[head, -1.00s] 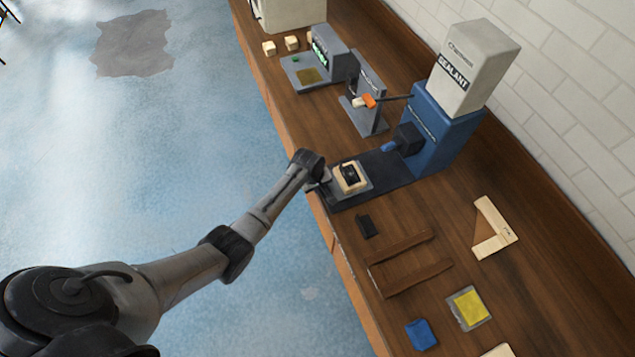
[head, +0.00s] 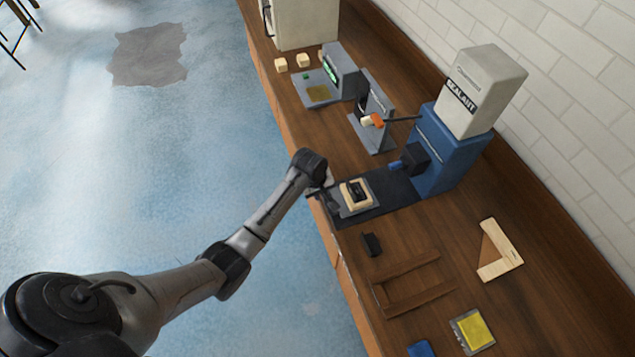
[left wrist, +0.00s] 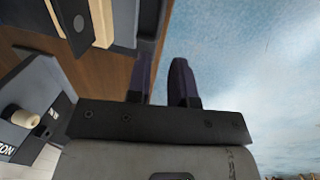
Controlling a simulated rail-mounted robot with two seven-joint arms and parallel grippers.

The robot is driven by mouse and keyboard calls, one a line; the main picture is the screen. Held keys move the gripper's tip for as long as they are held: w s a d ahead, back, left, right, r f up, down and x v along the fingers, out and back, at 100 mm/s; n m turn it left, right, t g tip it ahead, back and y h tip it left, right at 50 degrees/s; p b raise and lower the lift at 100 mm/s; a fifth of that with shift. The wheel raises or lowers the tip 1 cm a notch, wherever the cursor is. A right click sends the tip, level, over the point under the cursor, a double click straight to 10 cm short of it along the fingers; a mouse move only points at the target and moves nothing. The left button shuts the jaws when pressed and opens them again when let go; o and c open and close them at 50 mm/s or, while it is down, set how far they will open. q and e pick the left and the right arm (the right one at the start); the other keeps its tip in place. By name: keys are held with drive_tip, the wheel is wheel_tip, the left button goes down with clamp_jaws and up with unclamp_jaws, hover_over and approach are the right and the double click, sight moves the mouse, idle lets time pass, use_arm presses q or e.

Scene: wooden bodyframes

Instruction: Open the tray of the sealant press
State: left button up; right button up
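The sealant press has a blue body (head: 447,155), a pale tank (head: 482,88) marked SEALANT and a dark flat base (head: 392,197). Its grey tray (head: 347,210) lies at the base's front end and carries a wooden frame (head: 368,204) with a black part in it. Tray and frame also show at the top left of the left wrist view (left wrist: 102,22). My left gripper (head: 330,199) is at the tray's front edge. In the left wrist view its two dark fingers (left wrist: 163,75) are apart, with floor visible between them. Whether they touch the tray is unclear. My right gripper is out of view.
A grey stand (head: 375,135) with an orange-tipped part and a scale-like device (head: 318,95) stand behind the press. A black block (head: 371,244), brown wooden frame (head: 415,282), pale angled piece (head: 500,262) and yellow pad (head: 474,331) lie in front. The counter's edge is under my arm.

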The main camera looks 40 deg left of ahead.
use_arm(q)
drive_tip(key=shift+s+a+r, duration=0.1)
drive_tip(key=shift+s+r, duration=0.05)
drive_tip(key=shift+r, duration=0.75)
drive_tip(key=shift+s+a+r, duration=0.1)
drive_tip(key=shift+s+r, duration=0.05)
drive_tip(key=shift+r, duration=0.75)
drive_tip(key=shift+s+a+r, duration=0.1)
drive_tip(key=shift+s+r, duration=0.05)
drive_tip(key=shift+r, duration=0.75)
wheel_tip(320, 180, up, 13)
drive_tip(key=w+d+m+t+y, duration=0.2)
drive_tip(key=m+t, duration=0.3)
drive_tip(key=m, duration=0.6)
drive_tip(key=s+d+r+m+t+p, duration=0.2)
drive_tip(key=s+r, duration=0.2)
drive_tip(key=s+d+f+g+p, duration=0.1)
drive_tip(key=s+d+p, duration=0.1)
drive_tip(key=s, duration=0.7)
drive_tip(key=s+d+f+g+p, duration=0.2)
drive_tip(key=s+p, duration=0.1)
drive_tip(key=s, duration=0.7)
drive_tip(key=s+d+f+m+g+h+p, duration=0.1)
drive_tip(key=s+d+f+g+p, duration=0.1)
drive_tip(key=s, duration=0.7)
drive_tip(key=shift+s+d+f+p, duration=0.25)
drive_tip(key=shift+s+d+p, duration=0.1)
drive_tip(key=shift+d+p, duration=0.35)
